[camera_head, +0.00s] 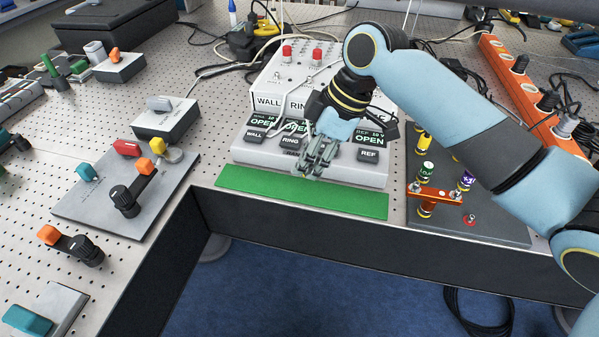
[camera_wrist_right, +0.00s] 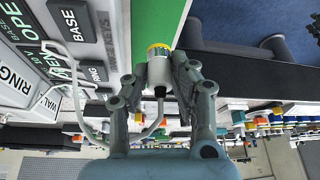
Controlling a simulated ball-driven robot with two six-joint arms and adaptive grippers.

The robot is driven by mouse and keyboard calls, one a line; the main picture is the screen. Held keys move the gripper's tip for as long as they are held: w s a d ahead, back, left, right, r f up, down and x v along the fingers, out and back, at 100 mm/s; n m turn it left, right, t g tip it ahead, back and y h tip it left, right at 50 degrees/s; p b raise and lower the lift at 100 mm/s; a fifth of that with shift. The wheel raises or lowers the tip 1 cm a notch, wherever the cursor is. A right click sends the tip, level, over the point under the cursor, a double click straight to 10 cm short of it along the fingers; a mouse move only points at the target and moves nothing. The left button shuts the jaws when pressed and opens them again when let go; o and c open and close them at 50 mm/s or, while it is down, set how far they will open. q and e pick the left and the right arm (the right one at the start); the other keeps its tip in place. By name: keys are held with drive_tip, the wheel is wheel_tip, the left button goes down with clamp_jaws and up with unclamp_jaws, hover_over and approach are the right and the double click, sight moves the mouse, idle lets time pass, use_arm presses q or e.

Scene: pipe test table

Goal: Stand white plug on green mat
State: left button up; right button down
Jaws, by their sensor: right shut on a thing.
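The green mat (camera_head: 300,192) is a long flat strip along the front edge of the table, before the panel with OPEN displays. My right gripper (camera_head: 315,170) points down over the panel's front, just behind the mat. In the right wrist view, my right gripper (camera_wrist_right: 157,80) is shut on the white plug (camera_wrist_right: 158,70), which has a yellow band at its far end and a white cord at its near end. The plug's far end lies against the green mat (camera_wrist_right: 155,20) in that view; I cannot tell whether they touch. The head view hides the plug. My left gripper is not in view.
The grey panel (camera_head: 240,155) has several black labels. A dark plate (camera_head: 500,228) with coloured plugs and an orange bar stands to the right. A grey plate (camera_head: 75,205) with connectors lies to the left. The table's front edge drops off right before the mat.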

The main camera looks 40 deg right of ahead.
sight(300, 189)
drive_tip(key=shift+w+a+f, duration=0.45)
drive_tip(key=shift+w+f, duration=0.05)
drive_tip(key=shift+w, duration=0.25)
wheel_tip(300, 189, down, 3)
drive_tip(key=shift+f+p, duration=0.15)
drive_tip(key=shift+p, duration=0.2)
drive_tip(key=shift+f, duration=0.4)
drive_tip(key=shift+f, duration=0.15)
drive_tip(key=c, duration=1.4)
unclamp_jaws()
drive_tip(key=v, duration=1.2)
